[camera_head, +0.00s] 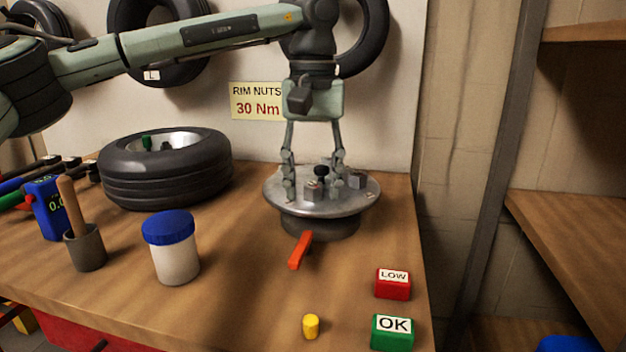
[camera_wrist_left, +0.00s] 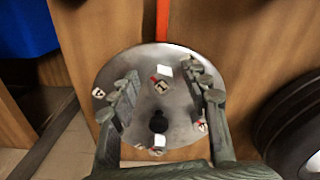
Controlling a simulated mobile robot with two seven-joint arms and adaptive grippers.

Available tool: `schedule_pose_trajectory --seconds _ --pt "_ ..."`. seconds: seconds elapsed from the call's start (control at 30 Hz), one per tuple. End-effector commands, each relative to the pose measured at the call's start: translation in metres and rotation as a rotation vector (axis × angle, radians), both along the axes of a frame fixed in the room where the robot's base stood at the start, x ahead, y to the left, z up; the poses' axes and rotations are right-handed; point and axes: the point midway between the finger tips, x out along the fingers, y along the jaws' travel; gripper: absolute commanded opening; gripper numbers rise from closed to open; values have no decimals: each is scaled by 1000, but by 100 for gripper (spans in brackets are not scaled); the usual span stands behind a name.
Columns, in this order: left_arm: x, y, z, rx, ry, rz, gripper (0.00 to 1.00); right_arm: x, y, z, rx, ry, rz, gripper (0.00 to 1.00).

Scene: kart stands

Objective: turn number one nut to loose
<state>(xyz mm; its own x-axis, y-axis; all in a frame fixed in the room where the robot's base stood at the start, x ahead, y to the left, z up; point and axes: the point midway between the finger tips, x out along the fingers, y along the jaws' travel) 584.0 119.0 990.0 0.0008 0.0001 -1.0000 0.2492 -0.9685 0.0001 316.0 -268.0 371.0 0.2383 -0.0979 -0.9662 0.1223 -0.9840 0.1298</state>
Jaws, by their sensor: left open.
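A round metal hub plate (camera_head: 352,205) sits on a dark base on the wooden bench; in the wrist view its bare face (camera_wrist_left: 150,62) carries several small grey nuts with markings and a dark central knob (camera_wrist_left: 158,122). The nut marked 1 (camera_wrist_left: 163,86) has a red mark and lies between my left fingers; it also seems to be the front grey nut in the head view (camera_head: 313,193). My left gripper (camera_head: 313,182) points down at the plate, open, one finger on each side of the nut with gaps between. My right gripper is not in view.
An orange-red bar (camera_head: 300,250) juts from the plate's base toward the front. A tyre (camera_head: 165,185), a blue-lidded jar (camera_head: 172,255), a yellow peg (camera_head: 311,326), a red LOW block (camera_head: 393,288) and a green OK block (camera_head: 392,333) stand around. A sign (camera_head: 257,101) reads RIM NUTS 30 Nm.

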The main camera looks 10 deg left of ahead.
Motion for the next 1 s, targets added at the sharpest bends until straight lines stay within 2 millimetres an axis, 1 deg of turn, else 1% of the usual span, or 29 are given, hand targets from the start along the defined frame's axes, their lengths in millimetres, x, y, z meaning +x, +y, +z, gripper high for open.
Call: schedule_pose_trajectory --seconds 0.07,0.17,0.4,0.47,0.77,0.87,1.0 --pt "0 0 0 0 0 0 47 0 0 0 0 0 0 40" --pt "0 0 0 0 0 0 35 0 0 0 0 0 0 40" --pt "0 0 0 0 1 0 6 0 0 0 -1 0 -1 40" --pt "0 0 0 0 1 0 0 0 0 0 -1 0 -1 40" --pt "0 0 0 -1 2 32 0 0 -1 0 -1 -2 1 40" --pt "0 -1 0 -1 3 72 0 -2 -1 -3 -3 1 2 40" --pt "0 -1 1 -1 3 160 0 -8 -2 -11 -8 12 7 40"
